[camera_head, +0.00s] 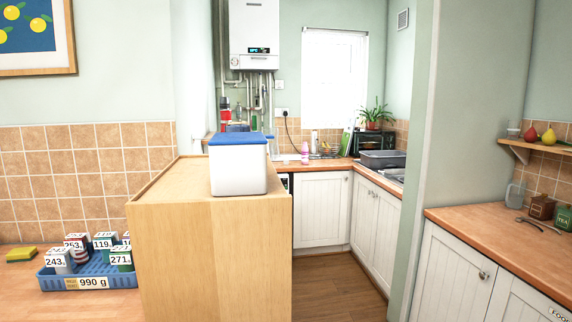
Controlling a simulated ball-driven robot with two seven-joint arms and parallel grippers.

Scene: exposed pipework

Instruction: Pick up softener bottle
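A small pink bottle (305,153), which may be the softener bottle, stands upright on the far wooden counter (310,162) below the window. It is small at this distance and I cannot read any label. Neither of my grippers is in view.
A white box with a blue lid (238,168) sits on a tall wooden cabinet (170,245) in front. A blue tray (62,284) with several labelled cartons is at left. A wall end (418,150) stands right of centre. Open wooden floor (328,285) lies between cabinet and right-hand cupboards.

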